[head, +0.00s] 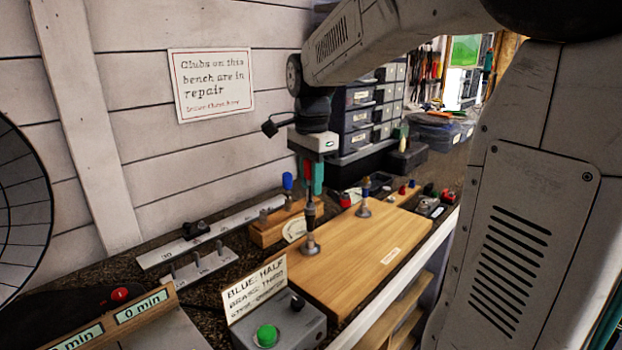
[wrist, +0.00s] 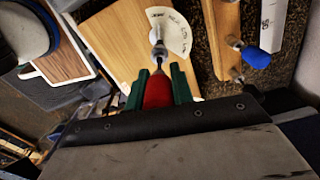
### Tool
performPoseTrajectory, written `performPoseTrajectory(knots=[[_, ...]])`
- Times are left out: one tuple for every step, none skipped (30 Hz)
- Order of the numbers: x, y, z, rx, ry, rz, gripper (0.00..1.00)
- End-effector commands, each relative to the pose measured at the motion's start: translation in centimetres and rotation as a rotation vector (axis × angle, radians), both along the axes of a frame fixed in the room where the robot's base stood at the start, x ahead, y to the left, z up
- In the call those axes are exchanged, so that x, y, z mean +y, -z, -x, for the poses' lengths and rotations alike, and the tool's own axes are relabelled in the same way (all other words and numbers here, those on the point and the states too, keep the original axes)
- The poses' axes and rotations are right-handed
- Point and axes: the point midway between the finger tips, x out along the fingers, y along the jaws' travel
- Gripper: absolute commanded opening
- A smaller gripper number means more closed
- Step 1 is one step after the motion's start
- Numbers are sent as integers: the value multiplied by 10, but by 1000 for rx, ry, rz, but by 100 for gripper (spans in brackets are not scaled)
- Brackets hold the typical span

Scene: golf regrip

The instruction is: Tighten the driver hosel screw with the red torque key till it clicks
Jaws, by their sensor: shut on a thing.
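My gripper (head: 312,188) points down over the wooden board in the head view. In the wrist view its green fingers (wrist: 160,80) are shut on the red torque key (wrist: 157,93), whose red handle lies between them. In the wrist view a metal post (wrist: 158,46) lines up just beyond the key. I cannot tell whether the key's tip is seated in it. The hosel screw itself is hidden, and I cannot make out a driver head.
The wooden board (head: 350,270) carries another metal post (head: 364,206). A dial card (wrist: 172,32) lies beside the post. In front are a grey box with a green button (head: 266,336) and a lettered sign (head: 254,288).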

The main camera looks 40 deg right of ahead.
Motion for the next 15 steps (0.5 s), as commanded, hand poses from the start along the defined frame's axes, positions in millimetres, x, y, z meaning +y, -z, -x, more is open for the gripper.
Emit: performPoseTrajectory(knots=[[0,0,1,1,72,0,0],[0,0,1,1,118,0,0],[0,1,1,1,179,0,0],[0,1,1,1,222,0,0],[0,1,1,1,259,0,0],[0,1,1,1,303,0,0],[0,1,1,1,329,0,0],[0,1,1,1,349,0,0],[0,1,1,1,368,0,0],[0,1,1,1,376,0,0],[0,1,1,1,380,0,0],[0,1,1,1,382,0,0],[0,1,1,1,381,0,0],[0,1,1,1,381,0,0],[0,1,2,2,380,0,0]])
